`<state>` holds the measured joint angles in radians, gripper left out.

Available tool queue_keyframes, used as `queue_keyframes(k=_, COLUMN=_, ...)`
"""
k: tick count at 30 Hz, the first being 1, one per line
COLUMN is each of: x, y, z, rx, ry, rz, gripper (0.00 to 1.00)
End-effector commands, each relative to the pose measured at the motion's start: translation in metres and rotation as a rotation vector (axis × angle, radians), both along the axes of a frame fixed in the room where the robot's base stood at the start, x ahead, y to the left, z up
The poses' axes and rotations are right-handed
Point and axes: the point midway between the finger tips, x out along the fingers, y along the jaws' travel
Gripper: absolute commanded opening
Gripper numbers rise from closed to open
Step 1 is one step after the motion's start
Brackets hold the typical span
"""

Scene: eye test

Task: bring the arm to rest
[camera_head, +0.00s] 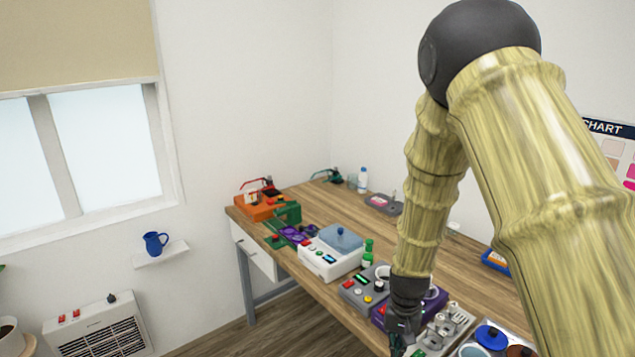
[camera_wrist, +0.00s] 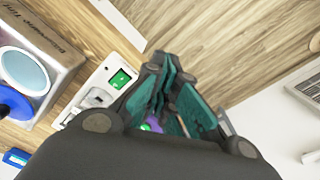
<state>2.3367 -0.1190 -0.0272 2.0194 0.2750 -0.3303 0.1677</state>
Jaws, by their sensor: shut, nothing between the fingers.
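My arm (camera_head: 430,190), with a bamboo-like surface and dark joints, fills the right of the head view and bends down from a high elbow. My gripper (camera_head: 398,343) hangs at the front edge of the wooden table, close to the devices there. In the wrist view my gripper (camera_wrist: 163,98) shows dark links and teal finger pads; it is shut with nothing held. The head view shows the fingertips only small and near the bottom edge.
The table (camera_head: 330,205) carries a white device with a blue lid (camera_head: 330,258), an orange device (camera_head: 262,207), a green bottle (camera_head: 368,253) and a grey button box (camera_head: 362,291). A blue mug (camera_head: 155,242) stands on a wall shelf. A heater (camera_head: 98,330) stands below the window.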

Motion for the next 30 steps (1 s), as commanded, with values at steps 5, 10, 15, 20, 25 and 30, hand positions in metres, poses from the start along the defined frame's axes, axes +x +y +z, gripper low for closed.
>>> queue_keyframes(k=5, x=-0.018, y=-0.005, z=-0.035, rx=-0.011, ry=0.005, rz=0.020, gripper=0.00)
queue_keyframes(k=10, x=-0.044, y=-0.013, z=-0.076, rx=-0.022, ry=0.010, rz=0.046, gripper=0.00)
queue_keyframes(k=15, x=-0.089, y=-0.023, z=-0.139, rx=-0.035, ry=0.018, rz=0.092, gripper=0.00)
queue_keyframes(k=20, x=-0.141, y=-0.030, z=-0.195, rx=-0.040, ry=0.019, rz=0.144, gripper=0.00)
queue_keyframes(k=25, x=-0.198, y=-0.034, z=-0.245, rx=-0.035, ry=0.019, rz=0.199, gripper=0.00)
queue_keyframes(k=30, x=-0.257, y=-0.034, z=-0.284, rx=-0.020, ry=0.016, rz=0.251, gripper=0.00)
